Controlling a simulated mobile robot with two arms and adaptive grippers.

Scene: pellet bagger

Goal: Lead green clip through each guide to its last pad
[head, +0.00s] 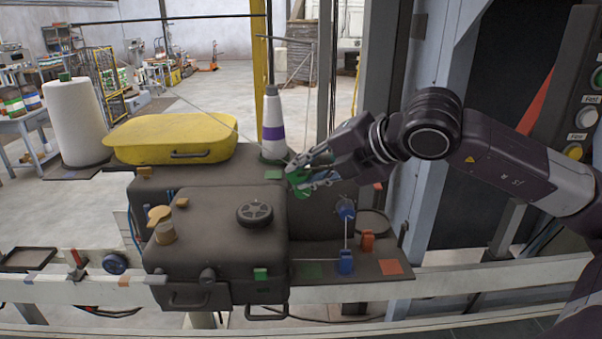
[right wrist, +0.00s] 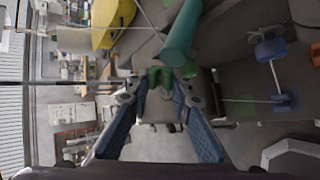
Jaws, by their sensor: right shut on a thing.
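My right gripper (head: 312,176) is shut on the green clip (right wrist: 160,78), above the back of the dark machine. The clip also shows small between the fingertips in the right wrist view. A larger green cylinder (right wrist: 182,35) lies just beyond the fingertips there; whether it touches the clip I cannot tell. A thin thread (head: 222,121) runs from the upper left down toward the gripper. One green pad (head: 274,175) is on the machine top, left of the gripper. Another green pad (head: 312,271) is on the low front plate. My left gripper is not in view.
A blue roller (head: 345,210), a blue clip (head: 346,262) and an orange clip (head: 367,241) stand below the gripper. An orange pad (head: 390,267) is at the plate's right.

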